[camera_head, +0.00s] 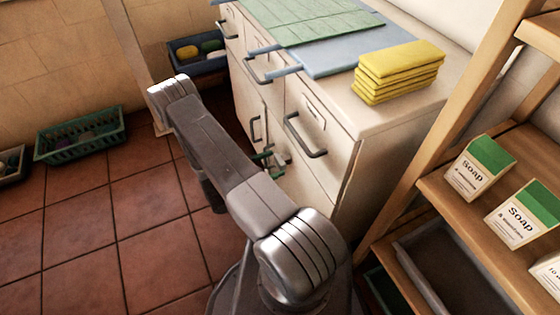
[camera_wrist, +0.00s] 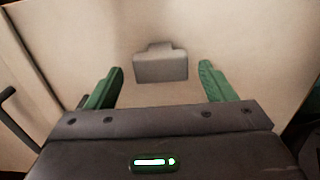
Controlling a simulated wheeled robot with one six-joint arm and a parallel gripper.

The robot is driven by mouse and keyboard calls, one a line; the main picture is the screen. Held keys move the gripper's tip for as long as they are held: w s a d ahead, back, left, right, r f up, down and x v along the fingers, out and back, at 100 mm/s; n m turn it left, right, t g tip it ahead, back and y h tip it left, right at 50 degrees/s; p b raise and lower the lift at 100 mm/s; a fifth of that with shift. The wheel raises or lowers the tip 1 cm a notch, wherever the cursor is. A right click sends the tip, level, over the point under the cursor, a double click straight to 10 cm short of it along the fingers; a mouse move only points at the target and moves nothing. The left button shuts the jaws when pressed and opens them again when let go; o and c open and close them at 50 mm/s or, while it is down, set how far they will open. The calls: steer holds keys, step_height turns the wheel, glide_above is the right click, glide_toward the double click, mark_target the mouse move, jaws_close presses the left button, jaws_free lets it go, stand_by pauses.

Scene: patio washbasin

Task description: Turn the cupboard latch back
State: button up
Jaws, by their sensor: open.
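The cupboard latch (camera_wrist: 160,66) is a small grey block with a narrower tab on its upper side, on a pale cupboard front (camera_wrist: 235,40) in the wrist view. My gripper (camera_head: 268,160) is in front of the lower cupboard doors in the head view. Its two green fingers are open, one on each side of the latch in the wrist view, with clear gaps and touching nothing that I can see. How far the fingertips are from the door is hard to tell. In the head view the latch is not clearly made out behind the gripper.
Dark bar handles (camera_head: 305,137) stick out from the drawers and doors. Yellow cloths (camera_head: 400,72) lie on the counter above. A wooden shelf (camera_head: 432,190) with soap boxes stands close on the right. A green crate (camera_head: 80,137) is on the tiled floor, which is mostly clear at left.

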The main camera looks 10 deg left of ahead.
mark_target(277, 163)
steer(key=shift+x, duration=1.7)
steer(key=c, duration=1)
